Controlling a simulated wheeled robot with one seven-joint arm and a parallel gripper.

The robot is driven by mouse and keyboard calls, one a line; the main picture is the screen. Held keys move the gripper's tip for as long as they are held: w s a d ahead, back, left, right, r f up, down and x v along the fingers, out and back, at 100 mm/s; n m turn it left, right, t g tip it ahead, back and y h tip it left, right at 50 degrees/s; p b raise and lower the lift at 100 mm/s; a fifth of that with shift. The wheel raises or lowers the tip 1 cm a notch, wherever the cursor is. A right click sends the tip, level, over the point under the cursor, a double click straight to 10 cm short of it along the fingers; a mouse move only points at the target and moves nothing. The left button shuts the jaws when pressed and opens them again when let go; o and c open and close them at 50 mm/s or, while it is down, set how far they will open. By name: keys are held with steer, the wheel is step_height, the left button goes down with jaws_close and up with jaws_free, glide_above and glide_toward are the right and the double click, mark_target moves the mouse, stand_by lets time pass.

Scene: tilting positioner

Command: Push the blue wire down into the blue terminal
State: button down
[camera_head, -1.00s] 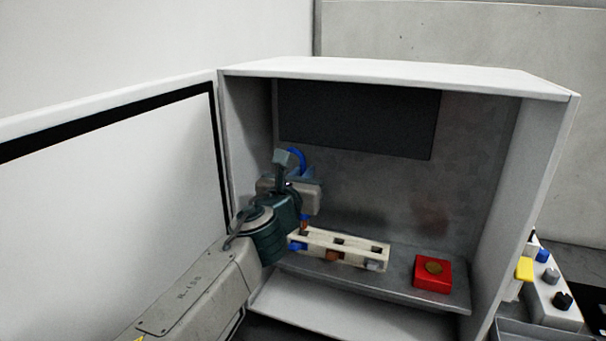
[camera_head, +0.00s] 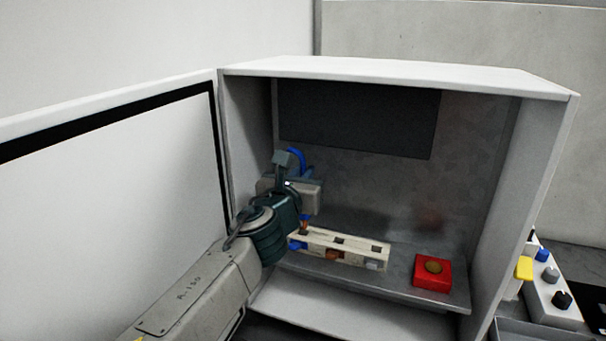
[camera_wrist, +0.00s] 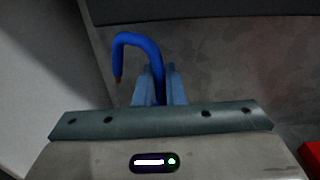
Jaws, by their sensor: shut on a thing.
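The blue wire (camera_wrist: 143,42) is held upright between the two fingers of my gripper (camera_wrist: 160,88) in the wrist view. Its upper end bends over to the left and ends in a bare copper tip. In the head view the wire's bend (camera_head: 298,156) shows above my gripper, and a short blue and copper end (camera_head: 304,223) shows below it. That lower end is at the left slot of the pale terminal block; I cannot tell how deep it sits. The blue terminal (camera_head: 296,244) is at the block's left end. My gripper's fingertips are hidden in the head view.
The pale block (camera_head: 350,236) also has brown (camera_head: 333,255) and grey (camera_head: 373,265) terminals. A red box with a round button (camera_head: 433,273) stands right of it on the shelf. The cabinet's walls enclose the space, with its open door (camera_head: 110,200) at left.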

mark_target(303, 218)
steer(key=shift+f+b, duration=1.6)
steer(key=shift+f, duration=0.35)
steer(key=c, duration=1.4)
jaws_free()
steer(key=shift+c, duration=0.2)
